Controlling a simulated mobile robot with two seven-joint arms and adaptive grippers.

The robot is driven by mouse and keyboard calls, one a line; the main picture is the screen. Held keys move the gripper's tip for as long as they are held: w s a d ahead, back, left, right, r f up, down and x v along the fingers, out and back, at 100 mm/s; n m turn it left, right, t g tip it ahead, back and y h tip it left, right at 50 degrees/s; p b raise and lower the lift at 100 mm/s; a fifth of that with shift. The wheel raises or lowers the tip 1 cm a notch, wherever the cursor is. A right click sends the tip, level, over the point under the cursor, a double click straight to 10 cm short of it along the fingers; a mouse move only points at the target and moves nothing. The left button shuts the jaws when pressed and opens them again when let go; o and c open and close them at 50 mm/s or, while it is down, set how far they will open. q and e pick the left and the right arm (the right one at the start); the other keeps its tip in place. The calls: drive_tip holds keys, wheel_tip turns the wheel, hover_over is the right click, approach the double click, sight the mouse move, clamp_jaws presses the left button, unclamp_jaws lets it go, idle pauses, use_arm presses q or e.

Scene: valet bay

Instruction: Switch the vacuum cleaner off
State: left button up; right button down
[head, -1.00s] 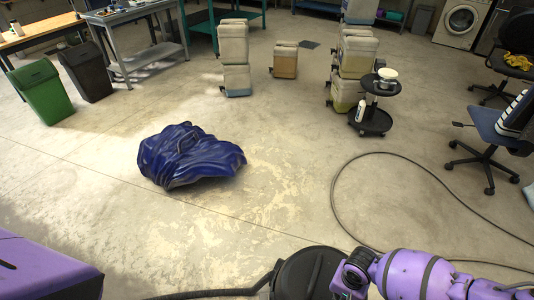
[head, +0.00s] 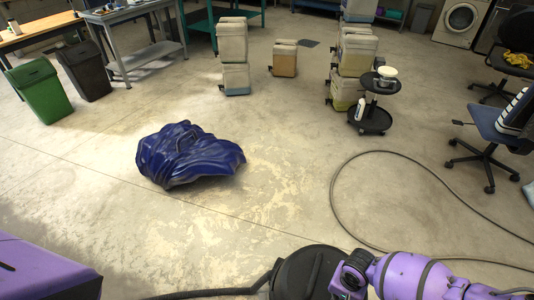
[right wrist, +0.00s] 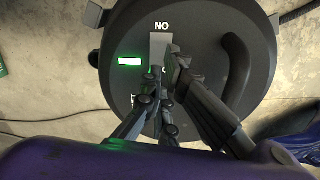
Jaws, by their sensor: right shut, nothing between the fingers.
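The vacuum cleaner (head: 300,272) is a black round-topped machine at the bottom of the head view. In the right wrist view its dark lid (right wrist: 210,35) fills the middle. A grey switch (right wrist: 160,45) sits on the lid beside a lit green indicator (right wrist: 130,61). The word above the switch reads upside down as ON; a second label below is mostly hidden by my fingers. My right gripper (right wrist: 166,74) is shut and empty, its tips over the switch's lower end; I cannot tell if they touch it. My left gripper is not in view.
A black handle (right wrist: 237,70) curves up from the lid, right of my fingers. A hose (head: 335,205) loops across the floor. A crumpled blue bag (head: 188,155) lies mid-floor. Bins, stacked containers, a small trolley (head: 372,120) and chairs stand farther off.

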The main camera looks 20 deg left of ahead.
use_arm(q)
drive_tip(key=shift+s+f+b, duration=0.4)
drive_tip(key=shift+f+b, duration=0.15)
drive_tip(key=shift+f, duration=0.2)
use_arm(e)
drive_tip(key=shift+f, duration=1.2)
idle(0.3)
drive_tip(key=shift+r+p, duration=0.95)
drive_tip(key=shift+r, duration=0.5)
wheel_tip(320, 180, up, 4)
drive_tip(key=p, duration=0.3)
drive_tip(key=shift+r, duration=0.15)
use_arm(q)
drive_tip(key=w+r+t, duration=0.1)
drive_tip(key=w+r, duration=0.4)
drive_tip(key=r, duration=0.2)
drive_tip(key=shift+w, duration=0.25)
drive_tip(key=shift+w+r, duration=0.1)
